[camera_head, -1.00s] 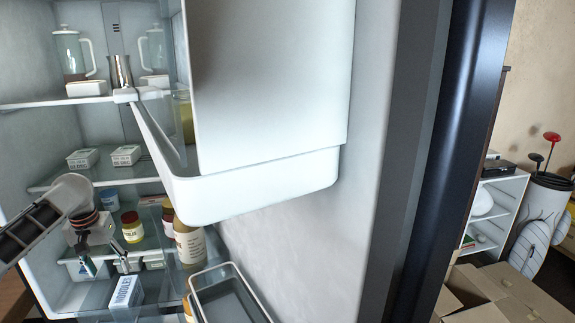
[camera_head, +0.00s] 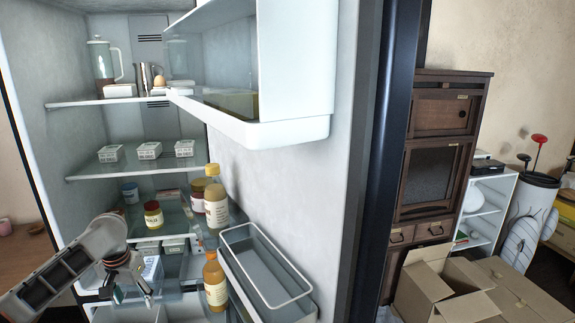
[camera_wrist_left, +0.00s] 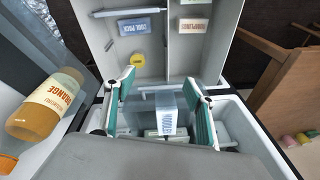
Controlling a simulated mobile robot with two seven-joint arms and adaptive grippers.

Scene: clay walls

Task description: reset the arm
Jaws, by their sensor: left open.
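My left gripper (camera_head: 128,287) is at the lower left of the head view, in front of the open fridge (camera_head: 75,165) near its lower shelves. In the left wrist view, my left gripper (camera_wrist_left: 158,80) has its two green-lined fingers spread wide apart. A pale noodles box (camera_wrist_left: 169,120) shows between and beyond the fingers; no finger visibly holds it. In the head view the arm partly hides the lower shelf. My right gripper is in neither view.
The open fridge door (camera_head: 335,160) has a bin (camera_head: 265,265) low on it. An orange bottle (camera_head: 215,280) stands near the bin; it also shows in the wrist view (camera_wrist_left: 42,108). Open cardboard boxes (camera_head: 440,290) and a wooden cabinet (camera_head: 440,150) are at right.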

